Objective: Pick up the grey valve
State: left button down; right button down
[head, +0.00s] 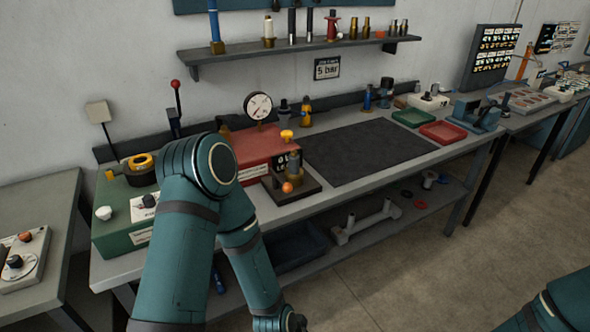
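I cannot tell for certain which piece is the grey valve. A grey fitting with a dark top (429,180) lies on the lower shelf at the right. A small grey-bodied fitting (293,165) with an orange knob in front stands on a dark block on the bench. A dark grey fitting (284,112) stands behind the red box. My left arm crosses the front of the bench and bends down to the bottom edge, where its end is cut off. My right arm shows only as a teal part at the lower right corner. Neither gripper's fingers are seen.
The bench holds a black mat (365,150), a green tray (413,118), a red tray (443,133), a red box (262,150) with a gauge and a green box (120,225). A wall shelf (300,46) carries several fittings. The floor at the right is clear.

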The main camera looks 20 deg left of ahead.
aim_at(293, 171)
jog(key=k+j+u, duration=0.1)
jog(key=j, duration=0.65)
jog(key=k+j, duration=0.1)
jog(key=j, duration=0.65)
jog(key=u, duration=0.05)
